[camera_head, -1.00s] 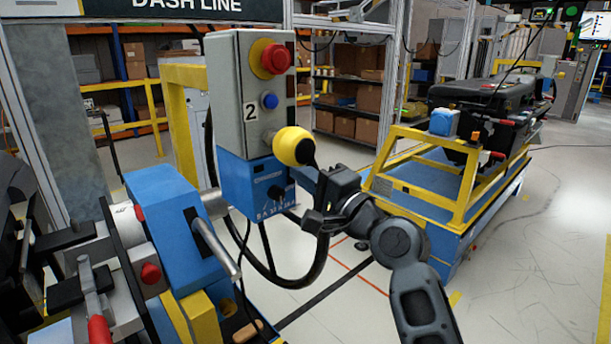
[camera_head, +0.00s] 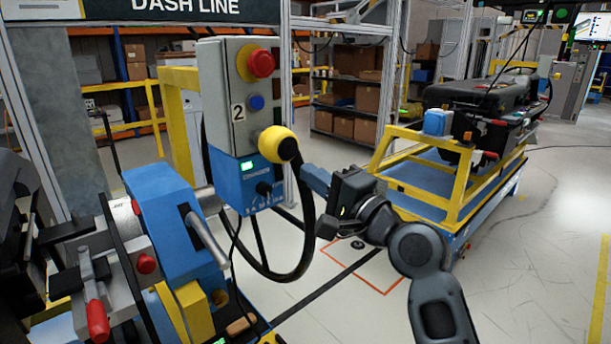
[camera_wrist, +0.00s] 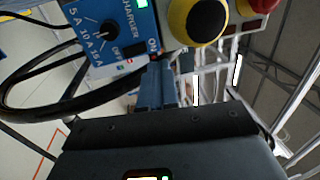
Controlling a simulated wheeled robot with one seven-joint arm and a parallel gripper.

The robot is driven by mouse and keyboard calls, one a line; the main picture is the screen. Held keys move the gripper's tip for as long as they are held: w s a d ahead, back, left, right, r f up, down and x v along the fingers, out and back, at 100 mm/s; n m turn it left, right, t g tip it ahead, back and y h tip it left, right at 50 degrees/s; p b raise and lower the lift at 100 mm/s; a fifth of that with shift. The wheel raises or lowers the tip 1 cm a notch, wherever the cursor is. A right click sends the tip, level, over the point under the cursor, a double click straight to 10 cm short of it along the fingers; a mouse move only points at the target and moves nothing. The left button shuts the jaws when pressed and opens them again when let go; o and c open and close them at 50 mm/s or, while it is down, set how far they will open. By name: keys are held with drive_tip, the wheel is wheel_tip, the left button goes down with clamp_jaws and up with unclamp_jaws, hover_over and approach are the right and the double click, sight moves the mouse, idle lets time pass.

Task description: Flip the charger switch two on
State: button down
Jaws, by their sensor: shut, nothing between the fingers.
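The blue charger box (camera_head: 240,184) hangs under a grey control box (camera_head: 237,100) marked 2. A green light (camera_head: 246,166) is lit on its face. In the wrist view the charger panel (camera_wrist: 92,12) shows a black amp dial (camera_wrist: 104,33), the lit green light (camera_wrist: 141,3) and a dark switch part (camera_wrist: 135,50) near the ON and OFF lettering. The switch's exact position is hard to tell. My gripper (camera_head: 308,172) is shut and empty, in front and right of the charger box, below the yellow knob. Its fingers (camera_wrist: 163,85) point at the panel's lower edge.
A yellow round knob (camera_head: 277,142), a blue button (camera_head: 256,102) and a red emergency button (camera_head: 261,62) stick out above the charger. A black cable (camera_head: 298,262) loops below it. A blue-and-yellow cart (camera_head: 452,195) stands at right. Open floor lies between.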

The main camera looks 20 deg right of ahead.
drive_tip(key=s+d+r, duration=0.1)
drive_tip(key=s+d, duration=0.1)
drive_tip(key=s, duration=0.4)
drive_tip(key=shift+s+b, duration=0.2)
drive_tip(key=shift+b, duration=0.15)
drive_tip(key=shift+r, duration=0.1)
drive_tip(key=s+f+n+g+h, duration=0.2)
drive_tip(key=s+f+n+h, duration=0.3)
drive_tip(key=s+f, duration=1.3)
drive_tip(key=s+a+f+n+g+h, duration=0.1)
drive_tip(key=s+n, duration=0.8)
drive_tip(key=s, duration=1.4)
drive_tip(key=shift+a+f+g, duration=0.45)
drive_tip(key=shift+a+g, duration=0.15)
drive_tip(key=shift+a, duration=0.1)
drive_tip(key=shift+s, duration=0.1)
